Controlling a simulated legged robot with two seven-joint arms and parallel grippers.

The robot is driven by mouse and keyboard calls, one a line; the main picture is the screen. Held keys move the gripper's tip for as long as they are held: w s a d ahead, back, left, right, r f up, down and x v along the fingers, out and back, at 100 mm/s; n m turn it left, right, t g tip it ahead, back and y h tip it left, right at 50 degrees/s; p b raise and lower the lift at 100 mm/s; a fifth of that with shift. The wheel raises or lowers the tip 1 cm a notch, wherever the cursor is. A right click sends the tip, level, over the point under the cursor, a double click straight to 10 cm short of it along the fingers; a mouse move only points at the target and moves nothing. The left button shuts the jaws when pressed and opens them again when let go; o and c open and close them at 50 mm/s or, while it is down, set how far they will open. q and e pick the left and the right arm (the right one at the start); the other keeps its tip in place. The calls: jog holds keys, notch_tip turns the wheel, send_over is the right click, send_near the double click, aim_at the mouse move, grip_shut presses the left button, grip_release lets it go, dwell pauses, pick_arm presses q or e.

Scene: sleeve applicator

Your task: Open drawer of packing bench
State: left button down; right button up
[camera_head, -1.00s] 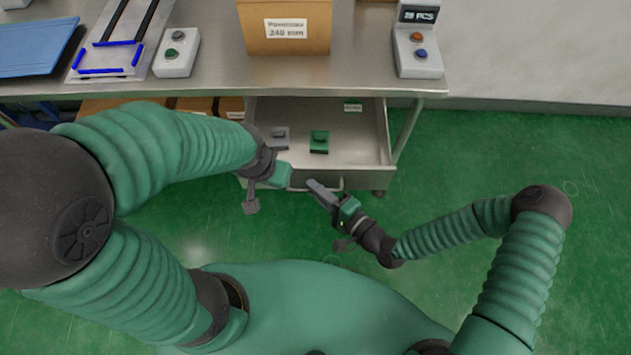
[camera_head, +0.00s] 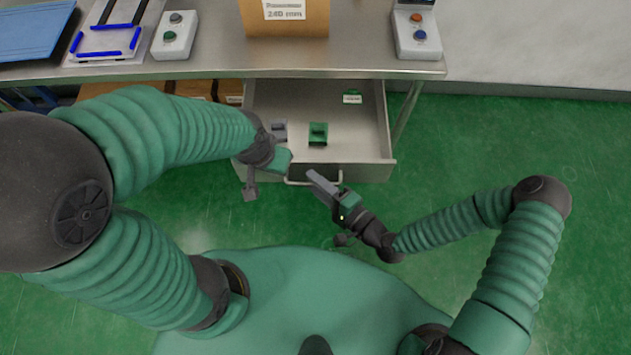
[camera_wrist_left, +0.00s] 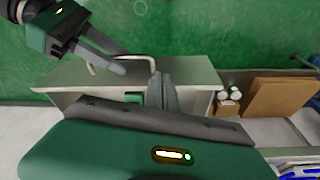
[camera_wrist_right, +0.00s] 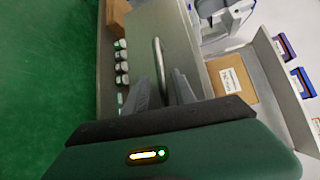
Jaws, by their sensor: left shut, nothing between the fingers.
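The drawer (camera_head: 365,125) of the packing bench (camera_head: 350,62) stands well open, pulled out from under the metal top. Its curved bar handle (camera_head: 298,183) is on the front and also shows in the right wrist view (camera_wrist_right: 159,54). My right gripper (camera_head: 312,177) is at the right part of the handle. Its fingers (camera_wrist_right: 159,80) are apart in the right wrist view, with the bar showing between them; contact is unclear. My left gripper (camera_wrist_left: 163,80) is shut and empty, by the drawer's front left corner. Its fingertips are hard to make out in the head view.
Inside the drawer are a grey block (camera_head: 279,130), a green block (camera_head: 318,133) and a small green labelled item (camera_head: 352,97). A cardboard box (camera_head: 285,18) and button boxes (camera_head: 174,38) stand on the bench. The green floor right of the drawer is clear.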

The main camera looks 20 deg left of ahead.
jog(key=shift+a+r, duration=0.1)
jog(key=shift+r, duration=0.05)
jog(key=v, duration=1.7)
jog(key=shift+p, duration=0.4)
jog(key=shift+w, duration=0.1)
